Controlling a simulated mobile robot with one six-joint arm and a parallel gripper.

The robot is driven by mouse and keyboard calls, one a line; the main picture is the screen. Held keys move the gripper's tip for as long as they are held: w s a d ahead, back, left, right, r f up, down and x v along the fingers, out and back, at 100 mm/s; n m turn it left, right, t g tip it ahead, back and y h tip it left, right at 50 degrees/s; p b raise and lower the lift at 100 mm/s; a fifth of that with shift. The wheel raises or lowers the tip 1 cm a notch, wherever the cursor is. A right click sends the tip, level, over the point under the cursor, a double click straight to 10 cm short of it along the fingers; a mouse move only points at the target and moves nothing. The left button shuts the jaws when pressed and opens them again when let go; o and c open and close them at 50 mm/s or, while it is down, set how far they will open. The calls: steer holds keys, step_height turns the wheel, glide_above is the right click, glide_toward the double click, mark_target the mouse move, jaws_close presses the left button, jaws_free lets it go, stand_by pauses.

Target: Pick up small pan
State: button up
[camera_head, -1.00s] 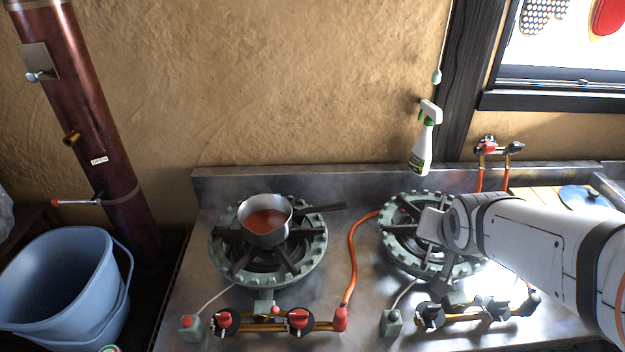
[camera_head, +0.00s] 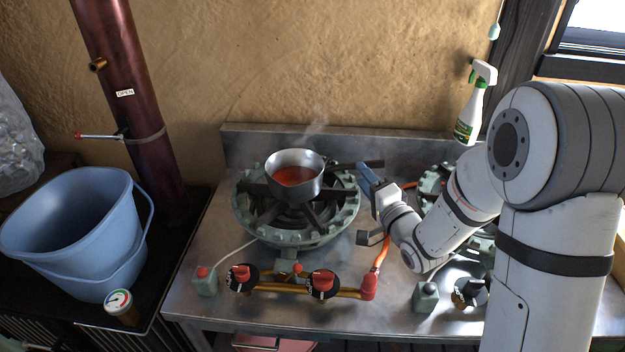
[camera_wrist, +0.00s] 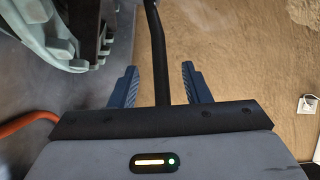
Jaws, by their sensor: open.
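The small pan (camera_head: 296,187) is a grey metal pot holding red liquid, upright on the left burner, with steam above it. Its dark handle points right, toward my gripper (camera_head: 370,184). My gripper is beside the pan's right side, at the handle. In the wrist view, the dark handle (camera_wrist: 156,38) runs between the two blue fingers of my gripper (camera_wrist: 159,72). The fingers stand apart, with a gap on each side of the handle. The pot's body is out of the wrist view.
The left burner (camera_head: 250,222) has red knobs (camera_head: 322,281) in front. An orange hose (camera_wrist: 22,122) runs beside it. A blue bucket (camera_head: 75,235) stands at left. The counter (camera_head: 205,262) has bare metal around the burner.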

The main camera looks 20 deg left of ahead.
steer(key=p+x, duration=0.1)
steer(key=x, duration=0.6)
steer(key=shift+c, duration=0.3)
jaws_close()
